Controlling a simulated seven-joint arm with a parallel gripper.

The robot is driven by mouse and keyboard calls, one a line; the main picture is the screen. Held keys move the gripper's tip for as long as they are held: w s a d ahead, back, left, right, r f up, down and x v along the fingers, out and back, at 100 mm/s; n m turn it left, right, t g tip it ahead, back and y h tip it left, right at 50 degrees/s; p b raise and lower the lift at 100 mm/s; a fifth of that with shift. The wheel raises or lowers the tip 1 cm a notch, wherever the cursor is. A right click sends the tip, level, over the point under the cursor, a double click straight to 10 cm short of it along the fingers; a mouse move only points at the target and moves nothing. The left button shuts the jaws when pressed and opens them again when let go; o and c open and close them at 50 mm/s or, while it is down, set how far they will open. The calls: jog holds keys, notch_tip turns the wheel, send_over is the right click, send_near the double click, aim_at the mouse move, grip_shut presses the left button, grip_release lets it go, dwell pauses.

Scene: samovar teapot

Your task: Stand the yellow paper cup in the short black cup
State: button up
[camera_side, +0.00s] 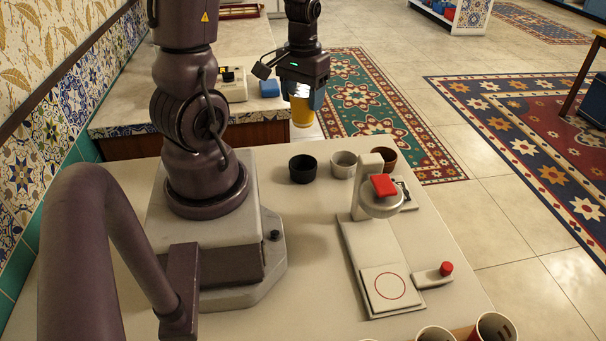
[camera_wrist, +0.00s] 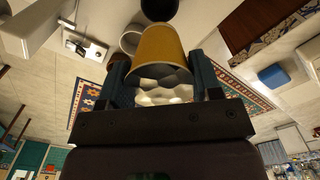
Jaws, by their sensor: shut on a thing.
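The yellow paper cup (camera_side: 302,112) hangs in my gripper (camera_side: 303,98), in the air near the far edge of the white table. It looks upright, its mouth toward my wrist. In the wrist view the yellow cup (camera_wrist: 160,48) sits between both fingers of my gripper (camera_wrist: 160,78), and its inside looks pale and faceted. The short black cup (camera_side: 303,170) stands on the table, nearer the side camera than the yellow cup and apart from it. In the wrist view the black cup (camera_wrist: 158,8) is cut by the top edge, just beyond the yellow cup's base.
A grey-white cup (camera_side: 344,165) stands right of the black cup, and a brown cup (camera_side: 387,160) farther right. A stand with a red top (camera_side: 383,185) is close in front of them. A red button (camera_side: 446,268) and paper cups (camera_side: 494,328) are nearer. Table left of the stand is clear.

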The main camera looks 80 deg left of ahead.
send_over(303, 169)
jog(key=d, duration=0.2)
notch_tip(303, 169, down, 14)
jog(key=shift+s+r, duration=0.1)
jog(key=shift+s, duration=0.05)
jog(key=shift+f, duration=0.35)
jog(key=o, duration=0.7)
jog(key=shift+c, duration=0.2)
